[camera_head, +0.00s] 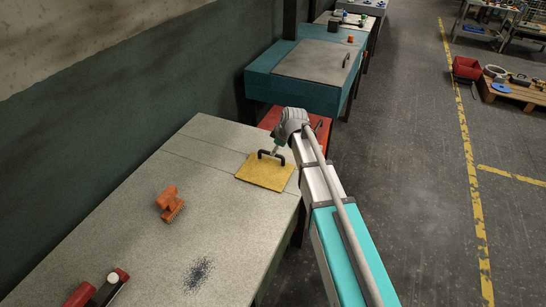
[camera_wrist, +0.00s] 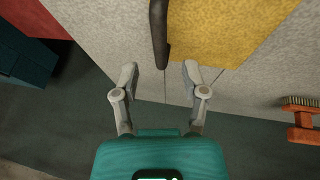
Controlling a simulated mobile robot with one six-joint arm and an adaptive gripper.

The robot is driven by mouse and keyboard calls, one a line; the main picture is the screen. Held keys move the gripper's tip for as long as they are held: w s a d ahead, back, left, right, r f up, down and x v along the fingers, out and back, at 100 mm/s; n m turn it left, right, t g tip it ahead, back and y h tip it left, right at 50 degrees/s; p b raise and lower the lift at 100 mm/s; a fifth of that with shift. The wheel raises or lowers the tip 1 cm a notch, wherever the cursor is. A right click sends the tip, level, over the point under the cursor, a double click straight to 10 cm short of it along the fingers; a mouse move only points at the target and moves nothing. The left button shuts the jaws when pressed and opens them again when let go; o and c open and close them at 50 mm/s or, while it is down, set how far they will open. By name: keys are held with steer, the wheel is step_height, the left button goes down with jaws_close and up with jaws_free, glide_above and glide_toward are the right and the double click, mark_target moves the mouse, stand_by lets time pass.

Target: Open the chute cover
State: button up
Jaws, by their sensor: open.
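The chute cover is a yellow plate (camera_head: 264,174) lying flat and closed in the grey tabletop, at the table's right edge. It has a black bar handle (camera_head: 261,154) along its far side. In the wrist view the yellow cover (camera_wrist: 220,35) fills the top right and the dark handle (camera_wrist: 159,38) stands at the top middle. My gripper (camera_wrist: 161,70) is open and empty, its two fingers either side of the handle's near end in that view. In the head view my gripper (camera_head: 277,148) is close by the handle; whether they touch I cannot tell.
On the grey table (camera_head: 120,220) lie an orange brush (camera_head: 169,203), a patch of dark grit (camera_head: 198,273) and a red and black item (camera_head: 98,290) at the front left. A teal bench (camera_head: 305,85) and a red box (camera_head: 270,117) stand beyond. Open floor lies to the right.

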mark_target(265, 167)
steer(key=shift+b+x, duration=1.5)
steer(key=shift+x, duration=0.5)
jaws_close()
